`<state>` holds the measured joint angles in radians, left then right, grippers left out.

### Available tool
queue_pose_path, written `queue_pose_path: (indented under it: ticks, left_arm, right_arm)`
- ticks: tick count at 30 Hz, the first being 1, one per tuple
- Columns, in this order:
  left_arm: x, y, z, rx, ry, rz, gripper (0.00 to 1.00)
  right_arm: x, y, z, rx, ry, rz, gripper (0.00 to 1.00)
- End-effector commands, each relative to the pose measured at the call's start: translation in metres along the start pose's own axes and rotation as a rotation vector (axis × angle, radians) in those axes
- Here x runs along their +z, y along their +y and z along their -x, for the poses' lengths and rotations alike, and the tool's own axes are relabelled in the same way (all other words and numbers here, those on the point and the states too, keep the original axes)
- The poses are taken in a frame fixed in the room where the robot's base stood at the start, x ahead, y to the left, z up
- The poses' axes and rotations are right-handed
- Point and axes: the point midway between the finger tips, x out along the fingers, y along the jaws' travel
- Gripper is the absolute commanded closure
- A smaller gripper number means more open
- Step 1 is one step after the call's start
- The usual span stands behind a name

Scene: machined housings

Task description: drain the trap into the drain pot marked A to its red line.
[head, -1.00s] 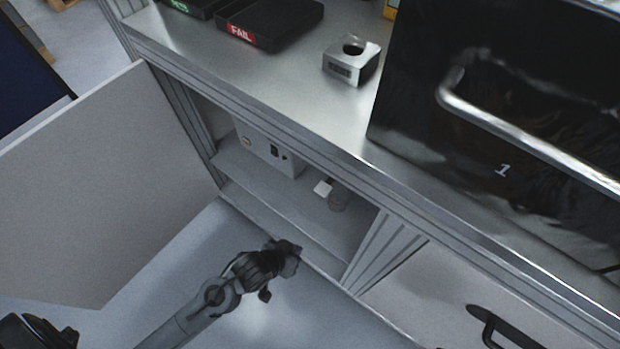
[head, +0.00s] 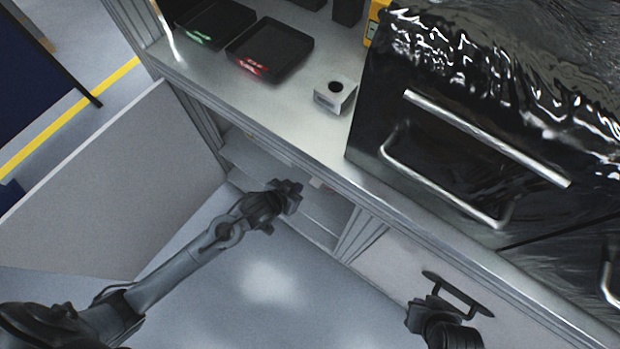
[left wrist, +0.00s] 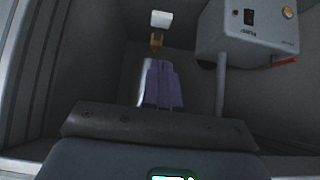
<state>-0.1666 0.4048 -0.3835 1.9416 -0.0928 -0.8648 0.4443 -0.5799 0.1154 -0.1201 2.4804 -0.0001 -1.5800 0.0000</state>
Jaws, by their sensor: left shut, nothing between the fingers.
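My left gripper (head: 292,194) is at the opening of the lower cabinet bay. Its shut, empty fingers (left wrist: 161,88) reach into the bay in the left wrist view. Just beyond the tips is a small brass-coloured fitting (left wrist: 156,41), and above it a white tag-like piece (left wrist: 161,19). A pale metallic shape (left wrist: 147,75) shows partly behind the fingers; I cannot tell what it is. A grey box (left wrist: 240,38) has a dark switch, a yellow button and a red lever (left wrist: 285,62). No pot mark A or red line is readable. My right gripper (head: 424,312) is beside a drawer handle.
An open cabinet door (head: 120,185) stands left of the bay. The drawer handle (head: 457,294) is on the front at right. On the bench are two dark trays (head: 270,48), a metal housing (head: 335,95) and a large black unit with bar handles (head: 450,150).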

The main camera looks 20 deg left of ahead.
Motion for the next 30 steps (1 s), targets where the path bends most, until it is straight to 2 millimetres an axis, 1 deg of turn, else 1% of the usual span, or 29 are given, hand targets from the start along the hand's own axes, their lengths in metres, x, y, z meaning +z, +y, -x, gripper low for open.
queue_pose_path:
  ticks: [1, 3, 13, 17, 20, 23, 30]
  left_arm:
    - [-0.004, 0.0, 0.002, -0.001, 0.002, -0.001, 1.0]
    - [-0.005, -0.001, 0.003, -0.001, 0.004, -0.001, 1.0]
    - [-0.006, -0.001, 0.002, -0.001, 0.005, 0.0, 1.0]
    - [-0.005, -0.001, -0.001, -0.001, 0.005, 0.0, 1.0]
    - [-0.005, 0.0, -0.009, -0.001, 0.005, 0.0, 1.0]
    - [-0.005, -0.001, -0.021, -0.001, 0.005, 0.0, 1.0]
    - [-0.004, -0.001, -0.065, -0.001, 0.005, 0.0, 1.0]
  right_arm:
    - [-0.001, 0.0, 0.003, 0.0, 0.0, 0.0, 1.0]
    - [-0.001, 0.0, 0.003, 0.0, 0.0, 0.0, 1.0]
    - [-0.001, 0.001, 0.003, 0.003, -0.001, 0.004, 1.0]
    - [0.0, 0.002, 0.001, 0.005, -0.002, 0.007, 1.0]
    - [0.001, 0.002, -0.001, 0.006, -0.002, 0.008, 1.0]
    - [0.002, 0.002, -0.005, 0.006, -0.002, 0.008, 1.0]
    - [0.006, 0.001, -0.018, 0.005, -0.002, 0.007, 1.0]
